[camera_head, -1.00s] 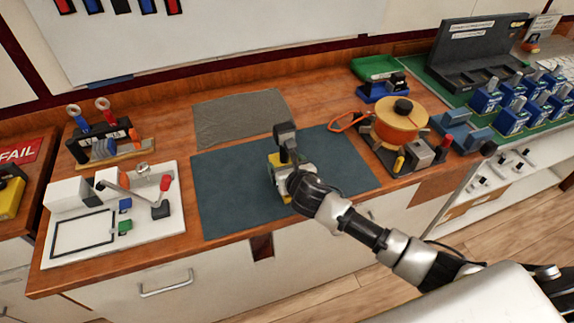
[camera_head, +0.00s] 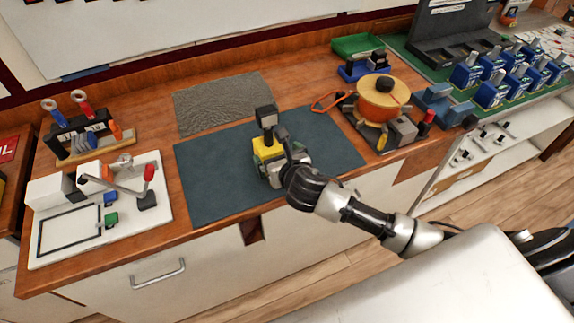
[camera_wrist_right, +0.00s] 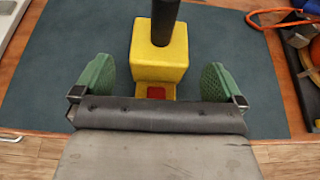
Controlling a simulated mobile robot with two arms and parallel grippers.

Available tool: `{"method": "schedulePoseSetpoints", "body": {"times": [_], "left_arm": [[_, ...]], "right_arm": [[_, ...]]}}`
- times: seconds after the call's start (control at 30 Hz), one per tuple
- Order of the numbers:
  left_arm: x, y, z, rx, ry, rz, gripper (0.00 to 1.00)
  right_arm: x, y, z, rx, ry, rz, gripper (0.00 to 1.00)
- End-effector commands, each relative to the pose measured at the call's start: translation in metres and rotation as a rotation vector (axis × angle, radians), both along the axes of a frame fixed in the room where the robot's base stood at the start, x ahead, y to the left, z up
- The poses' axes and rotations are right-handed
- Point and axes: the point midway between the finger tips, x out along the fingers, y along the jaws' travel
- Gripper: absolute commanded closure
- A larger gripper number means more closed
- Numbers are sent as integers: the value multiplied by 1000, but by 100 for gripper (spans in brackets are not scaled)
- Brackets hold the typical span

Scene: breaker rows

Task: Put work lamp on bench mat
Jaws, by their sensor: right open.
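The work lamp (camera_head: 268,149) has a yellow base and a dark post and head. It stands upright on the dark blue-green bench mat (camera_head: 215,185), near the mat's middle. In the right wrist view, the lamp's yellow base (camera_wrist_right: 158,58) sits between two green fingertips. My right gripper (camera_head: 276,165) is at the lamp's near side; it also shows in the right wrist view (camera_wrist_right: 156,88). Its fingers are open, with a gap on each side of the base. My left gripper is not in view.
A white board with a red-knobbed lever (camera_head: 150,215) and a tool rack (camera_head: 92,140) are at the left. A grey textured mat (camera_head: 222,103) lies behind. An orange reel (camera_head: 382,100) with an orange cable loop stands right of the mat. Blue breakers (camera_head: 492,92) sit farther right.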

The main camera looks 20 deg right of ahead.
Motion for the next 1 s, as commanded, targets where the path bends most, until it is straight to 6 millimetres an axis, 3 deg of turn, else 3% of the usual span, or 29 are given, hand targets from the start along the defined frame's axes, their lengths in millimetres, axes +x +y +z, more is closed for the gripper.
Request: {"method": "schedulePoseSetpoints", "body": {"times": [0.2,0.4,1.0], "left_arm": [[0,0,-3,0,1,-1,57],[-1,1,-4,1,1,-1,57],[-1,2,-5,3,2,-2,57]], "right_arm": [[-40,-1,15,0,1,1,0],[-60,-2,24,0,0,1,0],[-65,-2,27,1,0,0,0]]}}
